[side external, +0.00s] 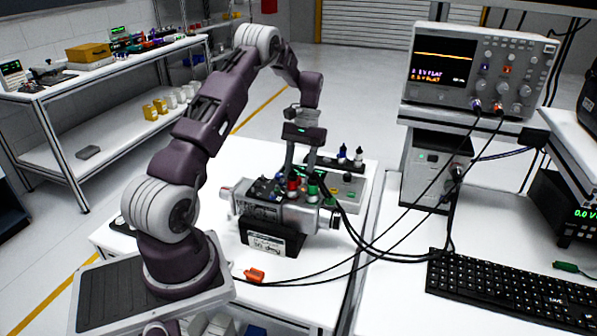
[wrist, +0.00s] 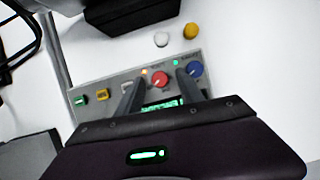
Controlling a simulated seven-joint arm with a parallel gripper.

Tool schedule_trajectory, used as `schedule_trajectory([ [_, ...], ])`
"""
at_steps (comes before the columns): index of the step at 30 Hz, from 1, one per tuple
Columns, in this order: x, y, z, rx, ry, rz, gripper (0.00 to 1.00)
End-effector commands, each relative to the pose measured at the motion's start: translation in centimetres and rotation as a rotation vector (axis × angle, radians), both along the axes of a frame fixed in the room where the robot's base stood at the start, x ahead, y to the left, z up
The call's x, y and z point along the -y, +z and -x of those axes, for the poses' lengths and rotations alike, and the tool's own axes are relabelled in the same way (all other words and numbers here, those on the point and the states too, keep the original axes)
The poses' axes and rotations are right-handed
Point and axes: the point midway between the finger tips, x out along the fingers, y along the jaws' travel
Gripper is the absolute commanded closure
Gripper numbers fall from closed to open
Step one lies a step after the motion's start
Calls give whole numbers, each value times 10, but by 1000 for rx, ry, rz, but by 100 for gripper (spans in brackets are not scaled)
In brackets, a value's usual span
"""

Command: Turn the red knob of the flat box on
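The flat box is a grey panel (wrist: 112,84) in the wrist view, with a lit green display partly hidden by my gripper. Its red knob (wrist: 160,81) has a pale pointer mark, and a blue knob (wrist: 194,69) sits to its right. My gripper (wrist: 162,74) is open, with one finger on each side of the red knob in the picture. I cannot tell whether the fingers touch it. In the side external view my gripper (side external: 301,170) points down, and the flat box (side external: 348,190) shows partly behind a grey machine; its red knob cannot be made out there.
The grey machine (side external: 262,212) with coloured terminals and black cables stands in front of the box. An orange piece (side external: 254,275) lies on the table. White (wrist: 161,40) and yellow (wrist: 191,30) round items lie beyond the box. An oscilloscope (side external: 475,65) and keyboard (side external: 510,290) are right.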

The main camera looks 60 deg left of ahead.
Motion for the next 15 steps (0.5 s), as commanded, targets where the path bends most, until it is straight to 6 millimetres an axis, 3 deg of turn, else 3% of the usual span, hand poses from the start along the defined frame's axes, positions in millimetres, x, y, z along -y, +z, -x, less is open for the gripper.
schedule_trajectory([
  [5, -2, 5, -2, 2, 0, -1, 56],
  [15, -17, 61, -20, 2, 1, -2, 56],
])
